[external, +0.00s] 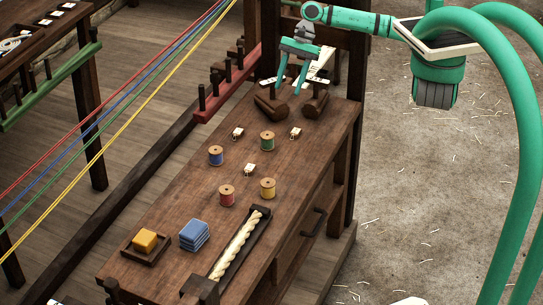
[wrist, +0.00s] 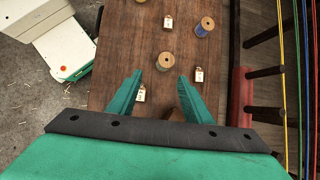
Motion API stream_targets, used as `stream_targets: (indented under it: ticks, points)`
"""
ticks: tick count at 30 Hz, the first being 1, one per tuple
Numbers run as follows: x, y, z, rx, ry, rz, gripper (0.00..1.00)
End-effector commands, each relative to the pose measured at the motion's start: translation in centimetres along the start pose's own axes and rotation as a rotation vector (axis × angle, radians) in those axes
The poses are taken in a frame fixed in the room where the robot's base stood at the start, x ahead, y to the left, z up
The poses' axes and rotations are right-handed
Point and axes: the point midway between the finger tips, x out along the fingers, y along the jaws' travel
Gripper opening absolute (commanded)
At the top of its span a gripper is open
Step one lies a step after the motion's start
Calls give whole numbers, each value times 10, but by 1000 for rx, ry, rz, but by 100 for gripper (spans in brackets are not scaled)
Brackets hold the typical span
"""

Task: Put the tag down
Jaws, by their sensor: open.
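Several small cream tags lie on the wooden bench (external: 185,195). One tag (external: 295,133) is right of the green spool and shows in the wrist view (wrist: 141,95), close to the inner side of the left finger. A second tag (external: 238,133) also shows in the wrist view (wrist: 199,76), right of the fingers. A third tag (external: 249,169) lies farther along the bench, at the top of the wrist view (wrist: 168,22). My gripper (external: 287,90) is open above the far end of the bench, with no tag seen held between its fingers (wrist: 160,80).
Green (external: 267,140), blue (external: 215,156), red (external: 227,196) and yellow (external: 267,188) spools stand around the tags. Dark wooden pieces (external: 270,105) lie below my gripper. A red pegged rail (external: 228,95) and stretched coloured strands run along the left. Bare bench shows between the items.

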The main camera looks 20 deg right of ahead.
Motion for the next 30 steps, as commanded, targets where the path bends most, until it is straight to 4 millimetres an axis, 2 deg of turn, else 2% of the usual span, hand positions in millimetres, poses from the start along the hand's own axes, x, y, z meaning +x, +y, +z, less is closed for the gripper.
stream_targets:
  ticks: [1, 3, 6, 12, 15, 20, 30]
  points:
    - [-4, 7, -16, 8, 48, 24, 45]
    - [-8, 17, -37, 18, 107, 56, 45]
    - [-14, 29, -60, 32, 176, 97, 45]
    - [18, 32, -76, 31, 166, 95, 45]
    - [26, 32, -82, 29, 168, 94, 45]
    - [38, 33, -85, 29, 166, 94, 45]
    - [81, 37, -92, 30, 164, 93, 45]
